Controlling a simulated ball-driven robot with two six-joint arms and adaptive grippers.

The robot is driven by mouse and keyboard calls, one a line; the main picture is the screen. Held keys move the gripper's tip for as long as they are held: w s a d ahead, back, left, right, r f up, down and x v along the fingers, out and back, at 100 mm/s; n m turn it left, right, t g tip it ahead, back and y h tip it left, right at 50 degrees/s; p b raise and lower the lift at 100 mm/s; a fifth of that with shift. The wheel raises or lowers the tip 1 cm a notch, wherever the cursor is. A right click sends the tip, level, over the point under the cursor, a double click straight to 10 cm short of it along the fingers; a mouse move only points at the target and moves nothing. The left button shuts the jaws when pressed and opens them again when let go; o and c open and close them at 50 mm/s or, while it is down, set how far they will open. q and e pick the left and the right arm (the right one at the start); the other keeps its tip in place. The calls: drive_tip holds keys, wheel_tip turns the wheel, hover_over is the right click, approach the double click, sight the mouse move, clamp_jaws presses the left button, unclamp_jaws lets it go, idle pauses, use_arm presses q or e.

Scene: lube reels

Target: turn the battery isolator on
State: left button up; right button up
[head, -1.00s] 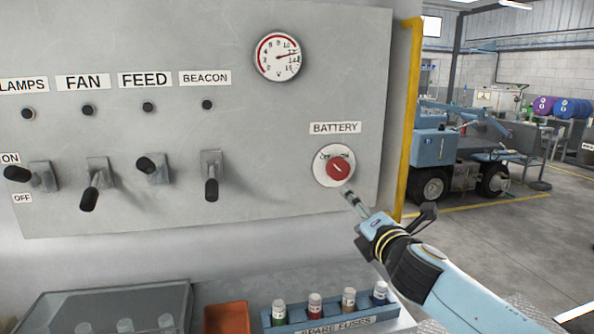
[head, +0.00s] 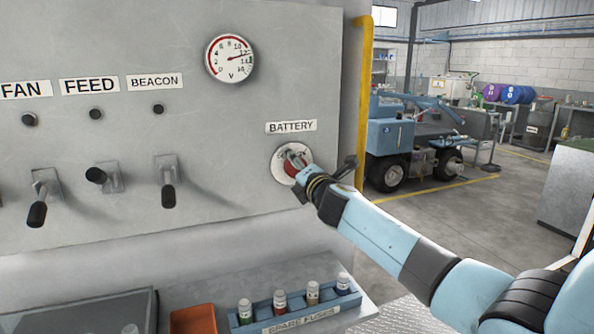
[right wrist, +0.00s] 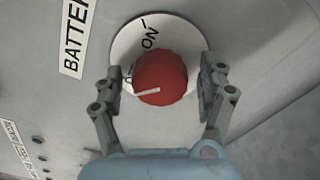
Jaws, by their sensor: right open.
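The battery isolator is a red round knob (right wrist: 160,78) with a white pointer line, on a white round plate (right wrist: 125,45) marked ON. In the right wrist view the pointer line aims to the left, toward a mostly hidden marking, away from the ON marking. In the head view the knob (head: 294,168) is partly covered by my right gripper (head: 295,158). My right gripper is open, and its two fingers stand on either side of the knob in the right wrist view (right wrist: 160,92). I cannot tell whether they touch it. My left gripper is not in view.
A grey panel (head: 120,215) carries the BATTERY label (head: 290,127), a gauge (head: 231,59) and several toggle switches to the left. Below are a blue spare-fuse rack (head: 300,313) and an orange bin (head: 193,319). A yellow post (head: 363,100) stands right of the panel.

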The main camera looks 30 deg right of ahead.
drive_tip(key=c, duration=1.2)
drive_tip(key=m+b, duration=0.2)
drive_tip(key=m, duration=0.2)
drive_tip(key=shift+f+m, duration=0.15)
drive_tip(key=shift+m, duration=0.25)
drive_tip(key=m+b, duration=0.2)
drive_tip(key=m, duration=0.2)
drive_tip(key=shift+f+m, duration=0.1)
drive_tip(key=shift+m, duration=0.2)
drive_tip(key=m+b, duration=0.3)
drive_tip(key=m, duration=0.1)
drive_tip(key=shift+m+b, duration=1.15)
drive_tip(key=shift+m, duration=1.05)
drive_tip(key=shift+o, duration=0.2)
